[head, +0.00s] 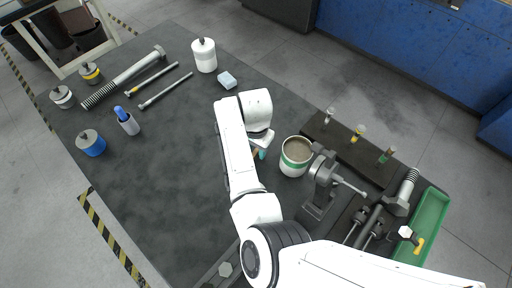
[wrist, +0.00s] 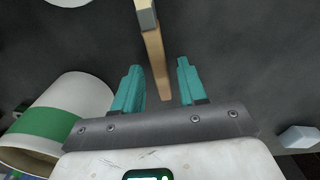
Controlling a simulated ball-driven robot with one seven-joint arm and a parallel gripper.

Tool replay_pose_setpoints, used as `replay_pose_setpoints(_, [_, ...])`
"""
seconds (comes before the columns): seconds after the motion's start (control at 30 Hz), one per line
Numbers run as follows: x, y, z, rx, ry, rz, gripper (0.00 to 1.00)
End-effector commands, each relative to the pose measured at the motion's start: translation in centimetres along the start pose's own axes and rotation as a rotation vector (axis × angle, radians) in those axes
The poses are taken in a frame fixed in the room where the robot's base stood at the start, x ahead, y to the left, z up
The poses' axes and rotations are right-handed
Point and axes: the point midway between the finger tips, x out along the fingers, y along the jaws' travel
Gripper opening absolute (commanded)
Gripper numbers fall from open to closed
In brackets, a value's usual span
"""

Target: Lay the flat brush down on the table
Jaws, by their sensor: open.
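The flat brush shows in the wrist view, with a wooden handle (wrist: 157,62) and a grey metal ferrule (wrist: 148,19). Its pale tip runs out of the top of that view. My gripper (wrist: 158,85) is open, with one teal finger on each side of the handle and a visible gap to each. In the head view my gripper (head: 262,154) is low over the dark table (head: 165,195), just left of the green-banded can, and my arm hides most of the brush. I cannot tell how the brush touches the table.
The green-banded can (head: 296,157) stands close right of my gripper, with a grey vise (head: 322,180) beyond it. A light blue block (head: 227,80) and a white canister (head: 204,55) stand farther back. The table's left middle is clear. Bolts and small weights lie at the far left.

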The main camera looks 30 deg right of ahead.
Motion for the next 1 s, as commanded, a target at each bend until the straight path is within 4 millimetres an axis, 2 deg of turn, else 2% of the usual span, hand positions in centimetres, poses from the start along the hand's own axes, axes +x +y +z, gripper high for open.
replay_pose_setpoints(0.27, [0.5,-0.1,0.1,-0.001,0.000,-0.001,0.42])
replay_pose_setpoints(0.7, [-8.0,-0.5,-0.6,0.000,0.003,-0.004,0.42])
replay_pose_setpoints(0.83, [-9.6,-0.4,-0.6,0.001,0.001,-0.001,0.42])
replay_pose_setpoints(1.0, [-10.6,-0.4,-0.5,0.000,0.000,-0.001,0.42])
